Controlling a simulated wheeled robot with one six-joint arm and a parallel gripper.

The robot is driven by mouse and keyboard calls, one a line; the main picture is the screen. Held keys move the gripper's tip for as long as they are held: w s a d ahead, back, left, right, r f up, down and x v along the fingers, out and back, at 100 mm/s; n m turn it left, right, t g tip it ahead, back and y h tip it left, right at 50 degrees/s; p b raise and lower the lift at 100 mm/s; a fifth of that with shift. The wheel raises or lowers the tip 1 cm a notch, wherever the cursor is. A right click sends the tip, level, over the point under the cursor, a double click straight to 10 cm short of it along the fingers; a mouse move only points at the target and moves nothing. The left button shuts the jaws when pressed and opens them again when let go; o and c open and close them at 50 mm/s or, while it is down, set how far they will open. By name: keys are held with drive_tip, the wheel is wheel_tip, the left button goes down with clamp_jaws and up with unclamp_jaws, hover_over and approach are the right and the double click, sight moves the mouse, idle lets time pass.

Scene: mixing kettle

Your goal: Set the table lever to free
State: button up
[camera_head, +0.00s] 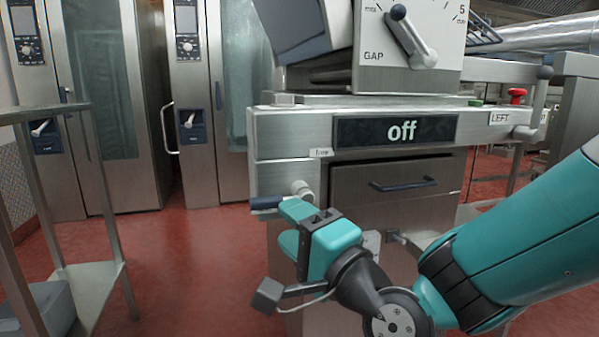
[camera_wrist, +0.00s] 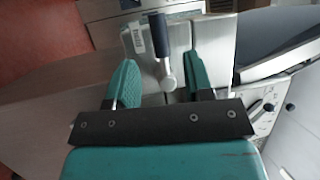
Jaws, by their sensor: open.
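The table lever has a dark blue handle (camera_head: 266,203) that points left from a round metal pivot (camera_head: 299,188) on the machine's front left corner. My gripper (camera_head: 288,226) is open just below and in front of the lever. In the wrist view the lever's handle (camera_wrist: 160,35) and its metal end show between the two teal fingers of my gripper (camera_wrist: 162,78), with a gap on both sides. Contact cannot be seen.
The machine's display (camera_head: 395,131) reads "off". A drawer (camera_head: 400,200) is below it. The GAP dial (camera_head: 410,38) is above, and a red knob (camera_head: 517,95) and a LEFT label are at right. A metal rack (camera_head: 105,190) stands at left, with open red floor between.

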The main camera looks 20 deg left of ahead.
sight(271, 206)
drive_tip(key=p+x, duration=0.6)
drive_tip(key=p, duration=0.1)
drive_tip(key=shift+w+a+r, duration=0.1)
drive_tip(key=shift+a+r, duration=0.15)
drive_tip(key=shift+r, duration=0.1)
drive_tip(key=shift+f, duration=0.3)
drive_tip(key=shift+w, duration=0.1)
drive_tip(key=shift+a, duration=0.2)
